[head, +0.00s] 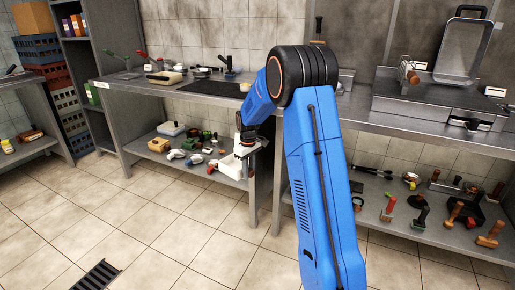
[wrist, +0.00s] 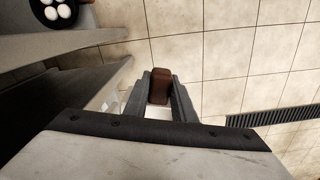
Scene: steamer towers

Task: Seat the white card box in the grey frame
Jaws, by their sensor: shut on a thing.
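My gripper (wrist: 160,90) is shut on a reddish-brown block-like thing (wrist: 160,85), held between its two fingertips in the wrist view. A white patch (wrist: 158,113) shows between the fingers behind it; I cannot tell what it belongs to. I cannot make out the grey frame.
The steel counter (head: 150,88) runs above the lower shelf (head: 165,155), which holds several small tools and a white-blue tub (head: 171,129). A counter leg (head: 278,195) stands right of my gripper. The tiled floor (head: 150,220) is clear apart from a drain grate (head: 97,276).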

